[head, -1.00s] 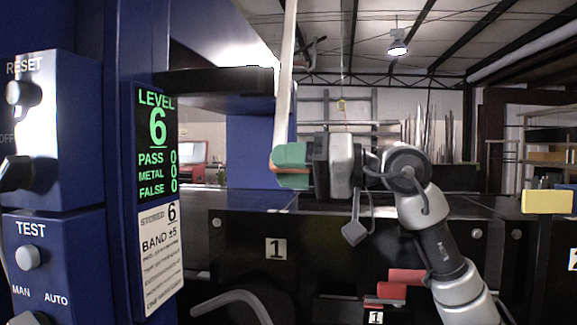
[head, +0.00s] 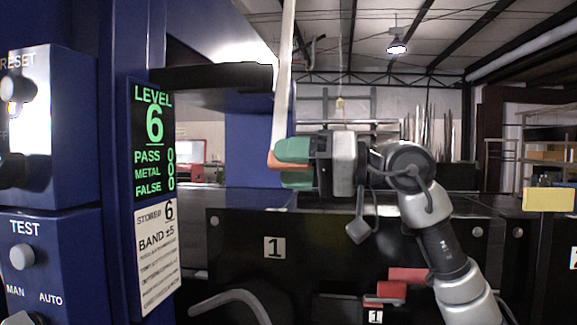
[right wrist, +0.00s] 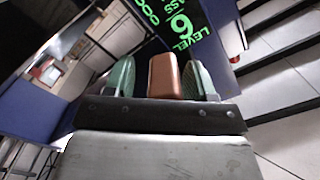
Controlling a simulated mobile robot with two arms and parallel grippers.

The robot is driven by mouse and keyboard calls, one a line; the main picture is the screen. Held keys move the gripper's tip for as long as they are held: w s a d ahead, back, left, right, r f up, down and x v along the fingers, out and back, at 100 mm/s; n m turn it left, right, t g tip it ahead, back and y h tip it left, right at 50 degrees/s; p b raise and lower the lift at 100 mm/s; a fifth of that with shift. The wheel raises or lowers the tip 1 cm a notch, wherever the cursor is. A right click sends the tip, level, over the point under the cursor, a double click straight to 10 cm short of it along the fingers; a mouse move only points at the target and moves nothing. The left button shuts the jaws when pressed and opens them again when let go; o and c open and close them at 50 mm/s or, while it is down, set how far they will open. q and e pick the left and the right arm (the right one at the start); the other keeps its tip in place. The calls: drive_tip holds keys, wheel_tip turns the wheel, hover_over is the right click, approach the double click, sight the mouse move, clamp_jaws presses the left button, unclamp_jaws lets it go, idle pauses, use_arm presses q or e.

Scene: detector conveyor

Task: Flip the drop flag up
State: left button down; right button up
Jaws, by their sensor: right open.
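No part is clearly marked as the drop flag. A red piece (head: 392,291) sits low, above a small "1" label, and a yellow plate (head: 548,200) stands at the far right. My left gripper is not in view.
A blue cabinet (head: 50,230) with knobs fills the left. Its display (head: 154,140) reads level 6, with zeros for pass, metal and false. A dark bar (head: 220,78) juts out above left of the gripper. A grey curved tube (head: 232,298) lies below.

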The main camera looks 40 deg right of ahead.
drive_tip(key=b+v, duration=0.3)
drive_tip(key=v, duration=0.7)
drive_tip(key=shift+s, duration=0.15)
drive_tip(key=shift+d, duration=0.1)
